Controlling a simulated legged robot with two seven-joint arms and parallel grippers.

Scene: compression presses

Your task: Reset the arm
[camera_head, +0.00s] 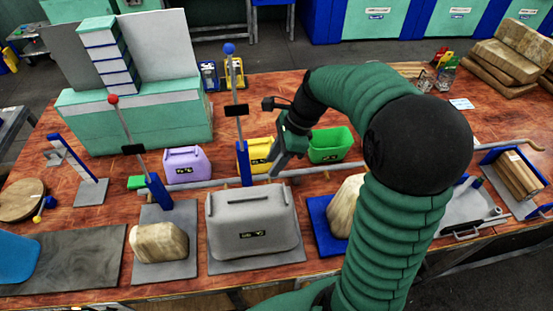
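My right arm (400,240), in a green ribbed sleeve with a black elbow, rises from the bottom and bends back to the left over the table. Its gripper (279,160) points down and left, in front of the yellow container (258,154) and left of the green container (330,145). Nothing shows clearly in its grasp, and its finger gap is too small to judge. Whether it touches the yellow container cannot be told. My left gripper is not in view. The arm hides part of the table and of a pale block (345,205) on a blue plate.
A wooden table (60,205) holds a grey container (252,222), a purple container (185,165) and a long grey bar (215,184). Upright levers with a red knob (113,99) and a blue knob (229,49) stand left of the gripper. Wooden blocks (505,60) lie at the back right.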

